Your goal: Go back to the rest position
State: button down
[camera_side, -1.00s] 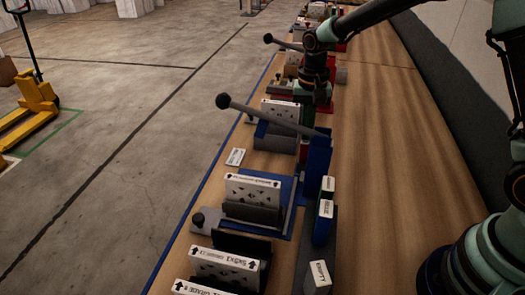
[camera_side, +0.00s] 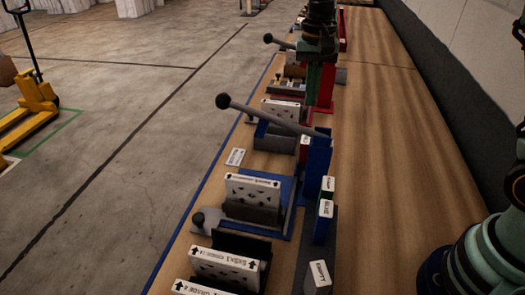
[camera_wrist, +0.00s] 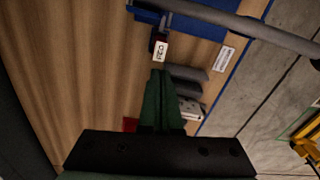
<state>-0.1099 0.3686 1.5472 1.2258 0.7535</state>
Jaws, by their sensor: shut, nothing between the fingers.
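My gripper (camera_wrist: 162,74) shows in the wrist view as two green fingers pressed together, with nothing held between them. In the side view my gripper (camera_side: 314,88) hangs over the far part of the bench, near the red fixture, above the surface. Boxed filters stand upright in holders: one white filter box (camera_side: 252,190) sits in the blue fixture in the middle, and another white filter box (camera_side: 224,265) stands nearer. A blue press (camera_side: 318,165) with a long grey lever (camera_side: 270,118) stands beside them.
The wooden bench (camera_side: 400,170) is clear on the right. A dark strip with a white label (camera_side: 319,272) lies in front. A white card (camera_side: 236,157) lies at the bench's left edge. A yellow pallet jack (camera_side: 30,110) stands on the floor.

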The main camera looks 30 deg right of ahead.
jog(key=s+d+r+n+t, duration=0.3)
jog(key=s+r+n, duration=0.1)
jog(key=s+r, duration=0.45)
jog(key=s+d+f+n+t, duration=0.2)
jog(key=s+f+n, duration=0.1)
jog(key=s, duration=0.4)
jog(key=shift+s+f+t, duration=0.25)
jog(key=shift+f+t, duration=0.05)
jog(key=shift+f, duration=0.1)
